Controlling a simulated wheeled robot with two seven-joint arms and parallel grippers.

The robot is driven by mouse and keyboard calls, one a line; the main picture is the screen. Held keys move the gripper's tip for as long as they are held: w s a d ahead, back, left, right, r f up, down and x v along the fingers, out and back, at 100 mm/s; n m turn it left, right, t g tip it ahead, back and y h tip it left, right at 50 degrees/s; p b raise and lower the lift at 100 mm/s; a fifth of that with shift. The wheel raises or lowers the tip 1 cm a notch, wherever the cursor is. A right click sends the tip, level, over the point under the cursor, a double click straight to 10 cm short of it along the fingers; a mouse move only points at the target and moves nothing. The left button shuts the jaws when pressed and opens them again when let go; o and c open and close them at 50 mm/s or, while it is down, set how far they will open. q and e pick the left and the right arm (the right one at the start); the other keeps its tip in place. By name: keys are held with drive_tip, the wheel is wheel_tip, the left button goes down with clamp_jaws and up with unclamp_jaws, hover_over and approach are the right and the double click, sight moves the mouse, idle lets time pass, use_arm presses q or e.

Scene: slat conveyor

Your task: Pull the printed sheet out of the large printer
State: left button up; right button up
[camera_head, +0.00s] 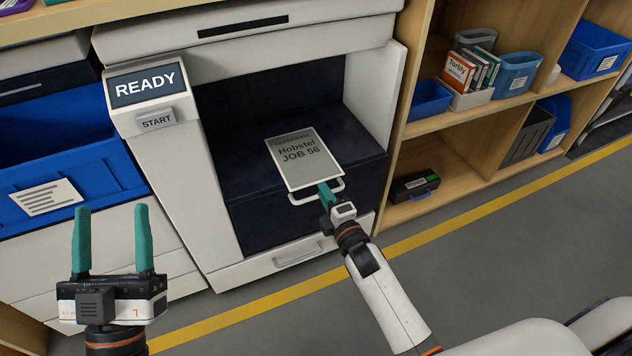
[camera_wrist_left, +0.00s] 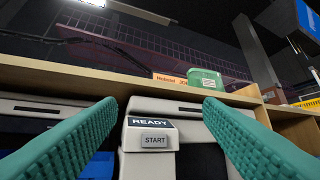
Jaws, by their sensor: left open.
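The large printer (camera_head: 232,210) is white with a dark open bay; its panel reads READY (camera_head: 145,85) above a START button (camera_head: 156,120). The printed sheet (camera_head: 303,158), marked "Hobstel JOB 56", lies in the bay and reaches toward its front edge. My right gripper (camera_head: 326,192) is at the sheet's near edge, by a white handle; whether its fingers are closed on the paper is hard to see. My left gripper (camera_head: 112,240) is open and empty, raised in front of the printer's left side. In the left wrist view its fingers frame the START button (camera_wrist_left: 154,141).
A blue bin (camera_head: 60,150) with a label stands left of the printer. Wooden shelves (camera_head: 412,130) with bins and boxes stand to the right. A black box (camera_head: 414,186) sits on the lowest shelf. Grey floor with a yellow line (camera_head: 470,203) is clear in front.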

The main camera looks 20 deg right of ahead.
use_arm(q)
drive_tip(key=shift+s+r+t+h, duration=0.4)
drive_tip(key=shift+s+r+t, duration=0.4)
drive_tip(key=shift+s+r, duration=0.05)
use_arm(e)
drive_tip(key=shift+w+a, duration=0.15)
drive_tip(key=shift+w, duration=1.45)
clamp_jaws()
